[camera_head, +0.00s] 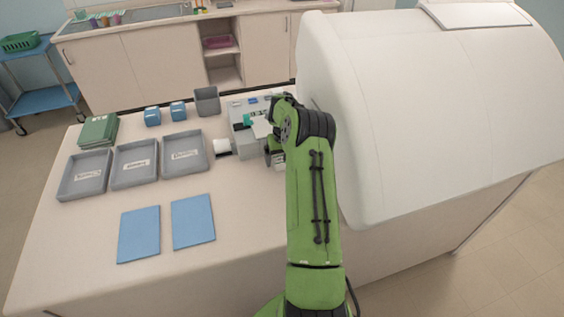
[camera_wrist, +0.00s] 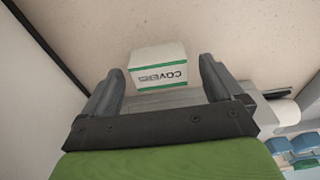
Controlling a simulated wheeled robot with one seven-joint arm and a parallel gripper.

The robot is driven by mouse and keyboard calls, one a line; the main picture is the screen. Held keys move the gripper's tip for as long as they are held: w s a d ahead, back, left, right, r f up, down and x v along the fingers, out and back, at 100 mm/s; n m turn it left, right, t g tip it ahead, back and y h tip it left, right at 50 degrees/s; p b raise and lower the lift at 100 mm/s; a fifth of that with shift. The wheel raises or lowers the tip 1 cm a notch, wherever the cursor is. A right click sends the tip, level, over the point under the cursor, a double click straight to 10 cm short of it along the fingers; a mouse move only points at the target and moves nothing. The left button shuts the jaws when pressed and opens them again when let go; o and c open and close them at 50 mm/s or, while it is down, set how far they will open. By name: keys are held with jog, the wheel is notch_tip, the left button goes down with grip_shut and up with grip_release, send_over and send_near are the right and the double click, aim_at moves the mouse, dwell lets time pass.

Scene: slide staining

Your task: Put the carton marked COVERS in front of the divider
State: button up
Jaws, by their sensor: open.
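The white carton with green bands (camera_wrist: 158,66) shows in the wrist view, its lettering upside down and reading COVE, with the rest cut off or unclear. My gripper (camera_wrist: 161,72) is open, one finger to each side of the carton in the picture. A gap shows beside the right finger; I cannot tell whether the left finger touches it. The carton seems to rest on the pale worktop. In the head view my arm covers most of this spot, and my gripper (camera_head: 272,154) is partly hidden. I cannot make out which thing is the divider.
A large white hood (camera_head: 430,110) stands close on the right. A grey unit (camera_head: 245,143) with small items lies beside my gripper. Grey trays (camera_head: 185,169), blue mats (camera_head: 192,238), a grey bin (camera_head: 207,111) and green folders (camera_head: 98,131) stand left.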

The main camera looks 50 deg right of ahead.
jog(key=shift+w+d+f, duration=0.15)
jog(key=shift+f, duration=0.55)
jog(key=shift+c, duration=0.4)
jog(key=c, duration=1)
notch_tip(320, 180, up, 10)
jog(key=shift+r, duration=0.1)
jog(key=shift+c, duration=0.2)
